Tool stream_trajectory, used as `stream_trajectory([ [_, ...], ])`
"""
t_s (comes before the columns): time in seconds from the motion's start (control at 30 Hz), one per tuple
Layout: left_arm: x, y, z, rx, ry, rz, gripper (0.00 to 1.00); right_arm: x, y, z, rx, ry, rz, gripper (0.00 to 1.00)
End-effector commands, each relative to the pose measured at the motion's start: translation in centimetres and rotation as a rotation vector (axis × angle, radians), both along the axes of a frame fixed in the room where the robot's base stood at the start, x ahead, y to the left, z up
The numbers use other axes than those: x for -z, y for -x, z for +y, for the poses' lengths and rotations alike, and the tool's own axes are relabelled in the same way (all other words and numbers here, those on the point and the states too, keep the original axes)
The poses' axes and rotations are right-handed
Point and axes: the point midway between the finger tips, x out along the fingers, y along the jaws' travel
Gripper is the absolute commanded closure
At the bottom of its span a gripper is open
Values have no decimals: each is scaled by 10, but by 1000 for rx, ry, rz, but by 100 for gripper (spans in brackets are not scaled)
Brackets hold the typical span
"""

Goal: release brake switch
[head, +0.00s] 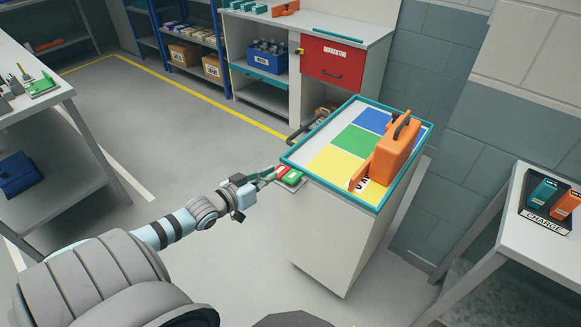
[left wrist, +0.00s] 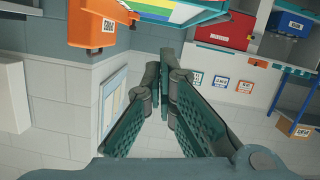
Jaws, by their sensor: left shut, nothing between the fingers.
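The brake switch, a small unit with a red part and a green part (head: 292,178), sits on the left end of the cart (head: 335,225), just below its teal rim. My left gripper (head: 268,174) is shut and empty, with its fingertips right beside the switch in the head view. I cannot tell whether they touch it. In the left wrist view the closed fingers (left wrist: 160,80) point toward the cart's edge, and the switch cannot be made out there. My right gripper is not in view.
An orange case (head: 393,150) stands on the cart's coloured top. A dark handle (head: 305,130) juts from the cart's far left corner. A bench with a charger (head: 545,222) is at right, a grey table (head: 75,100) at left. Floor between is clear.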

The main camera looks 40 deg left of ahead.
Motion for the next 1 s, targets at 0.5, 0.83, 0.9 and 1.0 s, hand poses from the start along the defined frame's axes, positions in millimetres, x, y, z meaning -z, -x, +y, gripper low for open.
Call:
stream_trajectory([
  [0.5, 48, -80, -6, 0, 1, 2, 100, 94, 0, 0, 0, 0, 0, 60],
  [0.83, 62, -80, -10, 1, -2, 0, 100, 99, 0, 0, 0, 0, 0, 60],
  [0.9, 61, -80, -10, 1, -1, 0, 100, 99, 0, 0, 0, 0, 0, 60],
  [1.0, 61, -80, -10, 1, -1, 1, 100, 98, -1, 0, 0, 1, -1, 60],
])
